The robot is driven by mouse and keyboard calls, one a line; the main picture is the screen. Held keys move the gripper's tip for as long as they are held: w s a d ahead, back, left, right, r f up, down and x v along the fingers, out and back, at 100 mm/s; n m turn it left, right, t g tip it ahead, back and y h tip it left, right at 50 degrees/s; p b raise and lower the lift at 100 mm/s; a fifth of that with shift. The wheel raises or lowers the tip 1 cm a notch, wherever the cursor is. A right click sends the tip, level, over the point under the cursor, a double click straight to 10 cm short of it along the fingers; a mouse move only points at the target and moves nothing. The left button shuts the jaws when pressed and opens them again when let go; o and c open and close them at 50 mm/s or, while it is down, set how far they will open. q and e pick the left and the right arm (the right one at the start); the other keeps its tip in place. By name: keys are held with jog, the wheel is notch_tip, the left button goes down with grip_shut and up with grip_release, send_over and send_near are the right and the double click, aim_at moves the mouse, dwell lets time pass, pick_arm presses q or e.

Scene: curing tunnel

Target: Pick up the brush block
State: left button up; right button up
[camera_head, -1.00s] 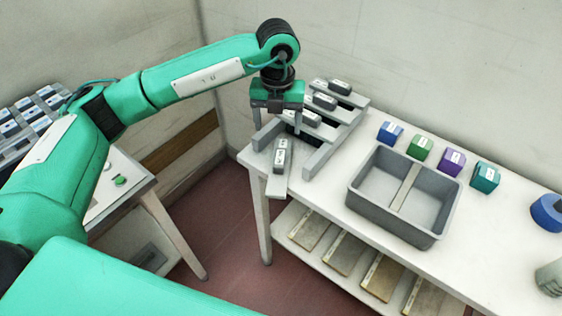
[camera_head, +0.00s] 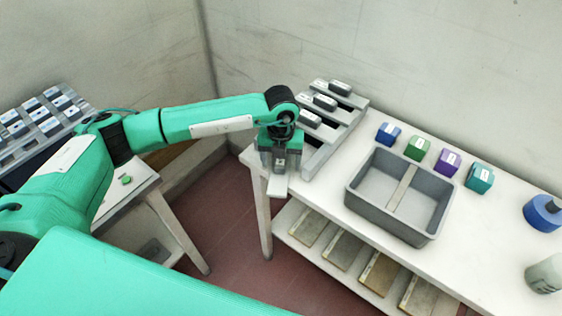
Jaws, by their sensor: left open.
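A small grey block with a white label (camera_head: 281,163), which I take for the brush block, sits on the lowest, nearest step of a grey stepped rack (camera_head: 323,153) at the left end of the white table. My left gripper (camera_head: 280,171) points down over this block, with a finger to its left and a finger to its right. It is open, and the block is partly hidden under it. Whether the fingers touch the block cannot be seen. Several similar grey blocks, among them one (camera_head: 310,119), rest on the higher steps. My right gripper is not in view.
A grey divided bin (camera_head: 398,232) stands right of the rack. Behind it are blue (camera_head: 388,134), green (camera_head: 418,147), purple (camera_head: 447,161) and teal (camera_head: 480,177) blocks. A blue round object (camera_head: 543,212) is at far right. A side table (camera_head: 137,188) with a rack stands left.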

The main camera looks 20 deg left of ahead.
pick_arm(q)
jog(key=c, duration=1.2)
